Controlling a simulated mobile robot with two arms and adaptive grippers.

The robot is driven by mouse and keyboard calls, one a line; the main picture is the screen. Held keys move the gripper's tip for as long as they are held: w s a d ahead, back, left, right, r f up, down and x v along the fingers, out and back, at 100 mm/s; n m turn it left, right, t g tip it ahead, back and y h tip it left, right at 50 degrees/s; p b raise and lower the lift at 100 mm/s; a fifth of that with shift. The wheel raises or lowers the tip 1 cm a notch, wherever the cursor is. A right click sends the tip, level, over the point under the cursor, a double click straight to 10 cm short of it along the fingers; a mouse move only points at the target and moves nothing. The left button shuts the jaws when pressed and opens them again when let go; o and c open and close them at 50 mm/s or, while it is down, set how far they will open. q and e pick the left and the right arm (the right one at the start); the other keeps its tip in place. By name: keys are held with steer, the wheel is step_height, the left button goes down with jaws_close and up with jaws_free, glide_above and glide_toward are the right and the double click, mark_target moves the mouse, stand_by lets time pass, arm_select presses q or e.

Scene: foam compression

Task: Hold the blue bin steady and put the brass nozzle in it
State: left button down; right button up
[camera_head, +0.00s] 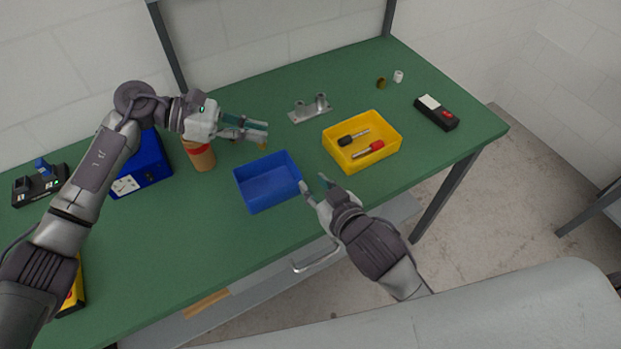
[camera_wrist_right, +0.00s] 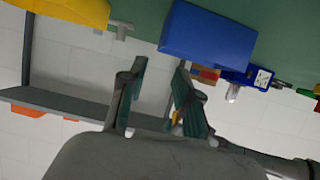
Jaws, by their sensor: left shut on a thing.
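The blue bin (camera_head: 268,186) sits empty on the green table, near its front edge. In the right wrist view the blue bin (camera_wrist_right: 208,36) shows beyond my fingertips. My left gripper (camera_head: 262,134) is just above and behind the bin's back rim, shut on a small brass piece, which looks like the brass nozzle (camera_head: 262,146); the fingers partly hide it. My right gripper (camera_head: 314,184) is open and empty, close to the bin's right side. In the right wrist view its two fingers (camera_wrist_right: 160,88) stand apart with nothing between them.
A yellow bin (camera_head: 328,148) with a black-handled and a red-handled tool stands right of the blue bin. A metal bracket (camera_head: 311,109) lies behind. Small brass (camera_head: 381,82) and white (camera_head: 398,76) pieces stand at back right.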

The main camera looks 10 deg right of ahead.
mark_target(294, 164)
steer(key=x, duration=1.1)
steer(key=shift+w+a+f, duration=0.1)
steer(key=shift+w+f, duration=0.05)
steer(key=shift+w, duration=0.2)
jaws_close()
